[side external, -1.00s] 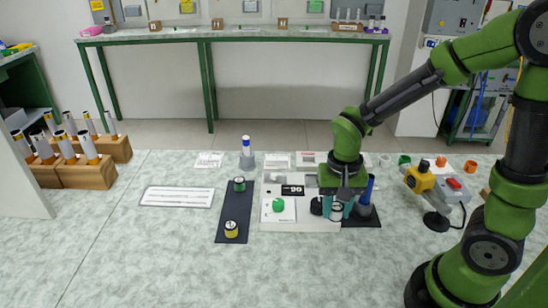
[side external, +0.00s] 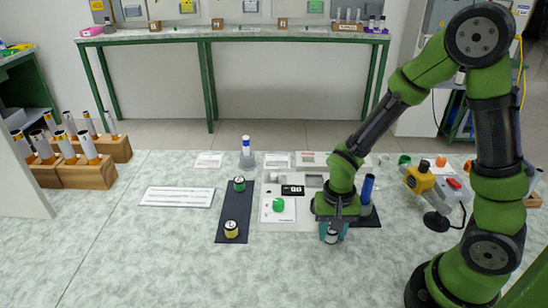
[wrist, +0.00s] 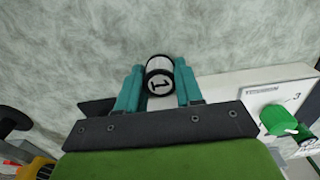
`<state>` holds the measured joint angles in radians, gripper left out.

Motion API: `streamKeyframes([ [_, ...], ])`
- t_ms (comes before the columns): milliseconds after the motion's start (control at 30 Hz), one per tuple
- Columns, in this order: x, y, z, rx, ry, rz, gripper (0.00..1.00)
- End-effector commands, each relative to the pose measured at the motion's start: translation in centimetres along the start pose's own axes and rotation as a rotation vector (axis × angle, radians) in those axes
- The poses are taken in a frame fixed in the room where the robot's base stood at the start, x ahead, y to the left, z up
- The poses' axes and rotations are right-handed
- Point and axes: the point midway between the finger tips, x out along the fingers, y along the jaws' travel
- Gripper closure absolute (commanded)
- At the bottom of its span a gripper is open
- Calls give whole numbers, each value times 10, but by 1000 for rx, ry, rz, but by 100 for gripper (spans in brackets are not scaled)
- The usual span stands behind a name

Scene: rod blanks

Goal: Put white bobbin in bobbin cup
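The white bobbin (wrist: 159,77) has black bands and a "1" on its end. In the wrist view it sits between the teal fingers of my gripper (wrist: 158,88), which press it from both sides. In the side view my gripper (side external: 333,231) points down in front of the white board, and the bobbin (side external: 331,238) shows low between the fingers. I cannot tell whether it touches the table. I cannot tell for sure which thing is the bobbin cup; small green (side external: 404,159) and orange (side external: 441,161) cups stand at the back right.
A black mat (side external: 233,209) holds a green bobbin (side external: 239,184) and a yellow bobbin (side external: 231,229). A green piece (side external: 278,204) sits on the white board. A blue rod (side external: 368,187) stands just right of my gripper. The front table is clear.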

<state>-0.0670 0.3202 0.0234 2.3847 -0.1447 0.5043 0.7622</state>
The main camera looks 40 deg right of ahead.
Motion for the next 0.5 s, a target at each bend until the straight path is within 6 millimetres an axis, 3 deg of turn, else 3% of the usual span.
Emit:
streamKeyframes([
  [33, 0, 0, 0, 0, 0, 0, 56],
  [133, 0, 0, 0, 0, 0, 0, 41],
  [500, -6, 0, 0, -1, 2, -2, 41],
])
